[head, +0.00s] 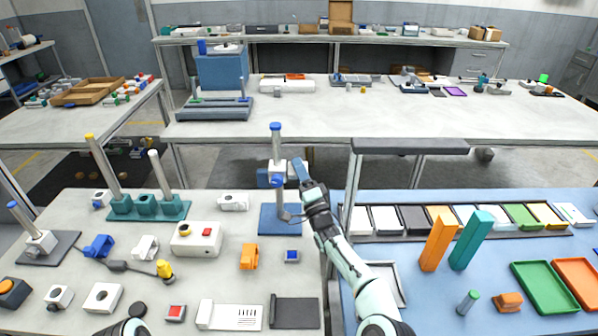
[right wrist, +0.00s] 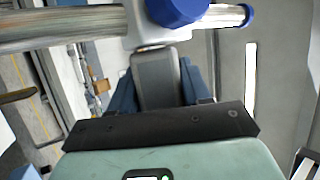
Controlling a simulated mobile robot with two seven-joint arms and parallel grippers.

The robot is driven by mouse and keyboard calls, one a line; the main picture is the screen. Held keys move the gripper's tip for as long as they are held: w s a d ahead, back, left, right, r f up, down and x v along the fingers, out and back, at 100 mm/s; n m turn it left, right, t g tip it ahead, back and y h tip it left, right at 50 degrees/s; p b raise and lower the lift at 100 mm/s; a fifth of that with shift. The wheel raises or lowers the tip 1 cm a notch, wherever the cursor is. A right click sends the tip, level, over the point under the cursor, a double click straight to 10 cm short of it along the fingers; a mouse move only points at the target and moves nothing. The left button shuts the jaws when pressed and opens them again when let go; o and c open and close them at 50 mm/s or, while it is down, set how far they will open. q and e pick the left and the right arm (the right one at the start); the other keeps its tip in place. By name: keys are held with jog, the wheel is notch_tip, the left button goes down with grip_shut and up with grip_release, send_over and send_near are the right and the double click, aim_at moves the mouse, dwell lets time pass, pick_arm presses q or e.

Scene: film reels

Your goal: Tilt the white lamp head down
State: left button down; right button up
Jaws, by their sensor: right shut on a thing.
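A stand has a blue base plate (head: 280,220), an upright metal post with a blue cap (head: 275,127), and a white block (head: 278,168) with blue knobs partway up. I take this block for the white lamp head, though its shape is partly hidden. My right gripper (head: 297,171) reaches it from the right. In the right wrist view, the blue fingers of my right gripper (right wrist: 158,95) are shut around a grey bar (right wrist: 155,75) that meets the white block (right wrist: 150,30). The contact itself is partly hidden. My left gripper is out of view.
A white box with a red button (head: 196,238), an orange part (head: 249,257) and a small blue part (head: 292,256) lie near the stand. Teal holders (head: 148,208) with posts stand to the left. Orange (head: 437,240) and teal (head: 471,240) uprights stand on the right.

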jog(key=shift+y, duration=0.3)
dwell(0.4)
jog(key=o, duration=1)
jog(key=shift+c, duration=0.2)
jog(key=shift+s+d+f+b, duration=0.35)
jog(key=shift+f+b, duration=0.15)
jog(key=shift+b, duration=0.15)
jog(key=shift+s+d+f+b, duration=0.15)
jog(key=shift+s+f+b, duration=0.1)
jog(key=shift+s+b, duration=0.4)
jog(key=s+d+f, duration=0.1)
jog(key=s+d, duration=0.5)
jog(key=s, duration=0.6)
jog(key=shift+s+d+b, duration=0.2)
jog(key=shift+s+b, duration=0.05)
jog(key=shift+b, duration=0.1)
